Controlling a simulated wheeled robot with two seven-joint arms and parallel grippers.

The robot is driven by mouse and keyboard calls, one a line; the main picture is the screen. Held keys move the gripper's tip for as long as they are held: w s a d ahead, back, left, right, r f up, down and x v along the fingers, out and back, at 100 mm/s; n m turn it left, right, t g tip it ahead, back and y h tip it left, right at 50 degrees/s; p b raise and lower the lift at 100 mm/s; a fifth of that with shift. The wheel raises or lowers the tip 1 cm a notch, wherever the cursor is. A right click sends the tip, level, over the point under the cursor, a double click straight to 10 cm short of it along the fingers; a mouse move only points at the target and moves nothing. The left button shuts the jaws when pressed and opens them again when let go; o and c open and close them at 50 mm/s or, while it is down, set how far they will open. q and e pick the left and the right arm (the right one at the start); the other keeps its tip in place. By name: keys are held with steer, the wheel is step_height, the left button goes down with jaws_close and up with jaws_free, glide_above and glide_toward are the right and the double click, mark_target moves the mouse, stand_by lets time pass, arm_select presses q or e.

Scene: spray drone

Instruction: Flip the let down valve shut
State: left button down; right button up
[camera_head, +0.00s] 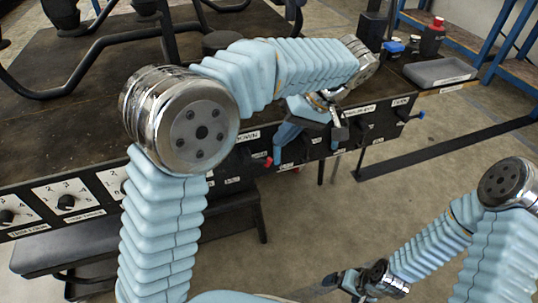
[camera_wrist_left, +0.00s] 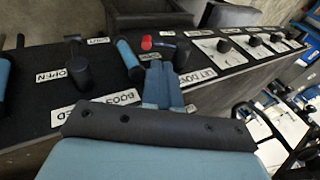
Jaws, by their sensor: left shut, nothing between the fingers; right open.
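The front panel of the bench carries a row of valves and labels. In the left wrist view, a label reading LET DOWN (camera_wrist_left: 200,77) sits just beside my left gripper's fingers. A red-tipped lever (camera_wrist_left: 147,43) is just beyond the fingertips, near a dark knob (camera_wrist_left: 181,55); which of them is the let down valve I cannot tell. A red tip (camera_head: 268,162) also shows in the head view, below my left gripper (camera_head: 284,146). My left gripper (camera_wrist_left: 158,68) is shut and empty, close to the panel. My right gripper (camera_head: 346,283) is open and empty, low over the floor.
Other handles with blue grips (camera_wrist_left: 128,52) and labels such as BOOST (camera_wrist_left: 116,97) line the panel. Dials (camera_head: 66,202) are at its left end.

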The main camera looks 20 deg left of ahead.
mark_target(262, 160)
arm_select(q)
steer(key=b+x, duration=0.1)
steer(key=x, duration=0.5)
steer(key=shift+a+f, duration=0.2)
steer(key=shift+f, duration=0.1)
